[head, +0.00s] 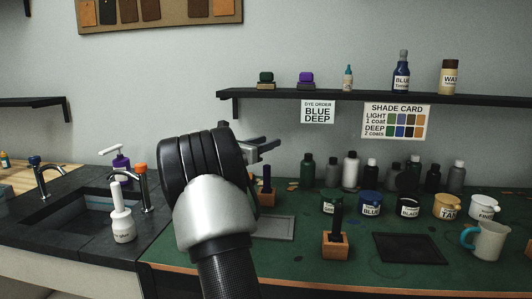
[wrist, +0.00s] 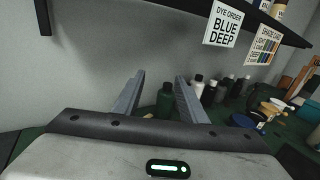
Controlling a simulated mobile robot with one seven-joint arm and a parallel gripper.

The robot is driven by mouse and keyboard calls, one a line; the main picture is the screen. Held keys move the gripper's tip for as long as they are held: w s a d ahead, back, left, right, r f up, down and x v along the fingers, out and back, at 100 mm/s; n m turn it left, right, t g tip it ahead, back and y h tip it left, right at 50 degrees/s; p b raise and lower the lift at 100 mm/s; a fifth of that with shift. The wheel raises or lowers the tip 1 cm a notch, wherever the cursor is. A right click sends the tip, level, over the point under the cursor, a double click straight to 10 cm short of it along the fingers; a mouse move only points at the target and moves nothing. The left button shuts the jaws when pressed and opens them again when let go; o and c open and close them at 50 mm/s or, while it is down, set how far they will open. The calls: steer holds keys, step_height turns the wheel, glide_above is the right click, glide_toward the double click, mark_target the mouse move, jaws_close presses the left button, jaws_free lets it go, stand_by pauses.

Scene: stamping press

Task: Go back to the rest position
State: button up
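My gripper (head: 268,148) is raised over the back of the green workbench (head: 300,262), below the black wall shelf. In the wrist view my gripper (wrist: 157,82) has its two grey fingers apart with nothing between them. A dark green bottle (wrist: 165,100) shows beyond the fingers and looks apart from them. My arm hides part of the bench behind it in the head view.
Several bottles (head: 350,170) stand along the back of the bench. Labelled jars (head: 370,204), a wooden block (head: 337,246) with a dark upright piece, and a cup (head: 487,240) stand in front. A sink (head: 85,212) and a white bottle (head: 122,222) are at left. The shelf (head: 350,97) overhangs the bench.

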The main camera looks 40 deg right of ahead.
steer(key=shift+w+a+r, duration=0.1)
steer(key=shift+r, duration=0.2)
